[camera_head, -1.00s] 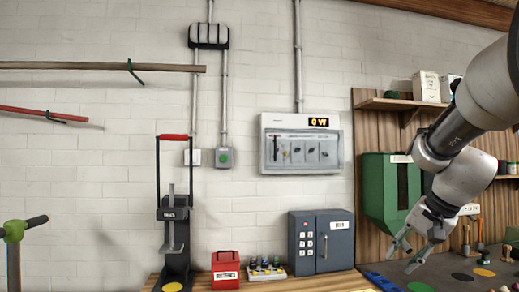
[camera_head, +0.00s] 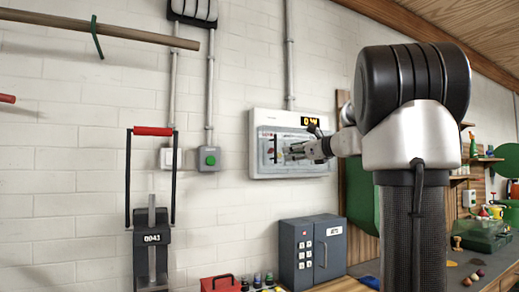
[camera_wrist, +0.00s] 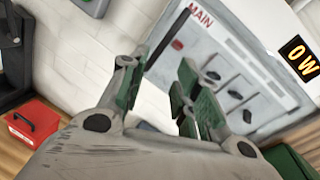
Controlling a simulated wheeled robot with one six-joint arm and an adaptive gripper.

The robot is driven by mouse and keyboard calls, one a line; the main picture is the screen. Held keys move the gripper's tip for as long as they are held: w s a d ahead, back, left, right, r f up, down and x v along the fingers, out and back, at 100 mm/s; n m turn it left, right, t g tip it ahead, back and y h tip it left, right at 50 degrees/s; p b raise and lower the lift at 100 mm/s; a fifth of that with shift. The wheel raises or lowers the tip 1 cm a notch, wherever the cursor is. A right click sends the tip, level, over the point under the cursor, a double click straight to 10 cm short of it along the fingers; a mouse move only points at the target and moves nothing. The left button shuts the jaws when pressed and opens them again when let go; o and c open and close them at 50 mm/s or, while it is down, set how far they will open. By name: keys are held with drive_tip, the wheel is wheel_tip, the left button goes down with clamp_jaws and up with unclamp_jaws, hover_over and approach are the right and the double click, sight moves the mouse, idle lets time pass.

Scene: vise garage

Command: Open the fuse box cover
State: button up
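The fuse box (camera_head: 258,168) is a light grey box on the white brick wall, with a lit orange "0 W" display at its top right. Its cover (camera_head: 285,138) is a see-through panel that looks closed, with a dark upright handle bar (camera_head: 276,148) at its left. In the wrist view the cover (camera_wrist: 225,50) fills the upper right, and the dark handle bar (camera_wrist: 167,38) runs slantwise between the finger lines. My gripper (camera_head: 283,154) is at the cover's left part, fingers spread and empty in the wrist view (camera_wrist: 157,80). Whether a finger touches the bar, I cannot tell.
A grey safe (camera_head: 310,250) and a red box (camera_head: 220,284) stand on the bench below. A green-button switch (camera_head: 208,158) is on the wall left of the fuse box. My arm hides much of the right side.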

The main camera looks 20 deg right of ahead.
sight(276, 147)
drive_tip(key=w+a+m, duration=0.1)
drive_tip(key=w, duration=0.1)
drive_tip(key=w+r+m, duration=0.1)
drive_tip(key=w, duration=0.2)
drive_tip(key=w+a+r+m+t, duration=0.1)
drive_tip(key=w, duration=0.2)
drive_tip(key=shift+w+a+m, duration=0.25)
drive_tip(key=shift+a+m, duration=0.05)
drive_tip(key=shift+m, duration=0.1)
drive_tip(key=shift+c, duration=0.2)
clamp_jaws()
